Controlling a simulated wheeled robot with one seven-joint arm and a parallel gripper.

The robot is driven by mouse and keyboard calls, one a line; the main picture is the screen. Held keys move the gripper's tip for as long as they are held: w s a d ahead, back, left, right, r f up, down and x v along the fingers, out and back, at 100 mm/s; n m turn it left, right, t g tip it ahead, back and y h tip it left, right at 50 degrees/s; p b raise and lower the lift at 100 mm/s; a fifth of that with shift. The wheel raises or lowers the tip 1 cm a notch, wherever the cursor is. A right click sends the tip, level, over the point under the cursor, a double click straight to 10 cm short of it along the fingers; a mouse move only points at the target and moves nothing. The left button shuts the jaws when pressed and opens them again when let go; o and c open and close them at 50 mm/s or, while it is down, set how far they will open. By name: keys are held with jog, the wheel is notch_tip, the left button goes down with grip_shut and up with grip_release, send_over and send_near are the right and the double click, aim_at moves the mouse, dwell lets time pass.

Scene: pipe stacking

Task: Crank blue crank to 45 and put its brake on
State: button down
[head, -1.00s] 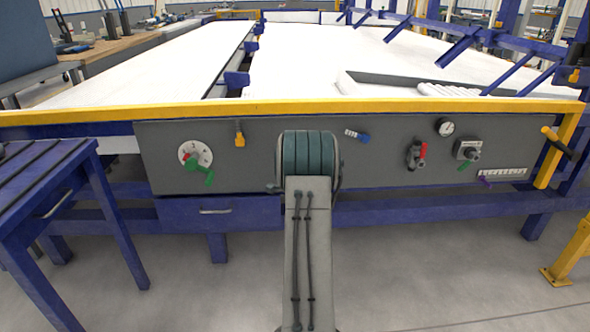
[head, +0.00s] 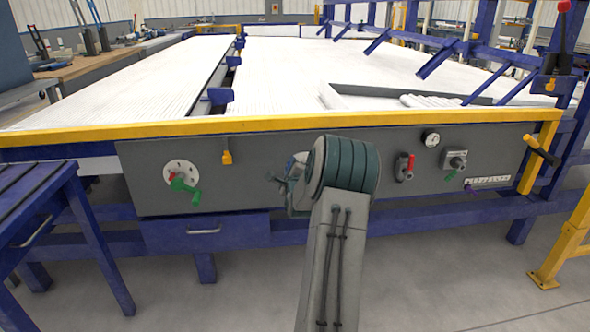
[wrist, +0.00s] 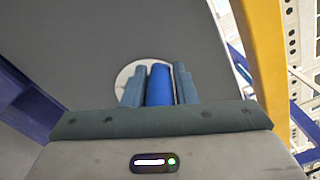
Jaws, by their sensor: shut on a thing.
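The blue crank's handle (wrist: 160,86) shows in the wrist view between the two teal fingers of my gripper (wrist: 158,68). The fingers are shut on it, one on each side. A white round dial (wrist: 124,76) lies behind it on the grey panel. In the head view a bit of the white dial (head: 299,157) shows left of my arm's teal wrist. My gripper (head: 274,181) shows only partly there, at the panel.
A red-handled valve (head: 405,167), a gauge (head: 432,139) and a grey switch box (head: 454,161) are to the right. A yellow rail (head: 130,135) runs above.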

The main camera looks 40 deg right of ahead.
jog(key=shift+s+d+r, duration=0.2)
jog(key=shift+d+r, duration=0.1)
jog(key=shift+d, duration=0.05)
jog(key=c, duration=1.3)
grip_release()
jog(key=shift+o, duration=0.2)
jog(key=shift+f, duration=0.1)
jog(key=shift+a+f, duration=0.1)
jog(key=shift+a, duration=0.05)
jog(key=shift+a, duration=0.15)
jog(key=p+v, duration=0.3)
jog(key=v, duration=1)
jog(key=shift+s, duration=0.35)
